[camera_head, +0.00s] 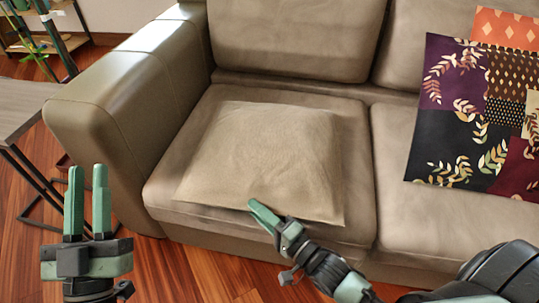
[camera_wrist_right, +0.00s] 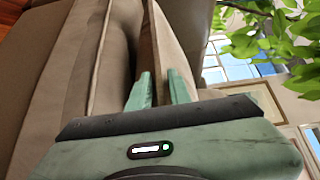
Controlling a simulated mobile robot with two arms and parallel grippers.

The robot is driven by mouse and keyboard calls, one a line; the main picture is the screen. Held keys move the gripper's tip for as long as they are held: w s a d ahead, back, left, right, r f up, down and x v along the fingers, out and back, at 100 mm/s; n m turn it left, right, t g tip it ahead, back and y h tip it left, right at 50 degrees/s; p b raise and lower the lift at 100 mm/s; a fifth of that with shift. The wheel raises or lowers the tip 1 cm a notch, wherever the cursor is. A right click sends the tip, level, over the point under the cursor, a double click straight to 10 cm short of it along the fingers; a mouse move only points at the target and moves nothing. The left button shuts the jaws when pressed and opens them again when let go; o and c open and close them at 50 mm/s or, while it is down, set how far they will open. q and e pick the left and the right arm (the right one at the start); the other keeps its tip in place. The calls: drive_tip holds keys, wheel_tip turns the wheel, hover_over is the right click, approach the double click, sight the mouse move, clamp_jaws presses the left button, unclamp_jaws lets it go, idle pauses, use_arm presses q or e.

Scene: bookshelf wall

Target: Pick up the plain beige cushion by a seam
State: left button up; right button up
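The plain beige cushion (camera_head: 265,155) lies flat on the left seat of the sofa, its front edge near the seat's front. My right gripper (camera_head: 262,215) is at the cushion's front edge, with one finger visible over it and the other hidden. In the right wrist view, the cushion's edge (camera_wrist_right: 158,50) runs between the two fingers of my right gripper (camera_wrist_right: 160,82). Whether they press on it is unclear. My left gripper (camera_head: 87,185) is upright, empty and open, left of the sofa and away from the cushion.
The beige sofa (camera_head: 425,205) has a broad left armrest (camera_head: 110,115) between my left gripper and the cushion. A patterned patchwork cushion (camera_head: 450,125) is at the right. A side table (camera_head: 22,105) stands at the left edge. A leafy plant (camera_wrist_right: 265,40) shows in the right wrist view.

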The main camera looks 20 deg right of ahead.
drive_tip(key=shift+w+a, duration=0.15)
drive_tip(key=shift+w, duration=0.1)
clamp_jaws()
idle(1.2)
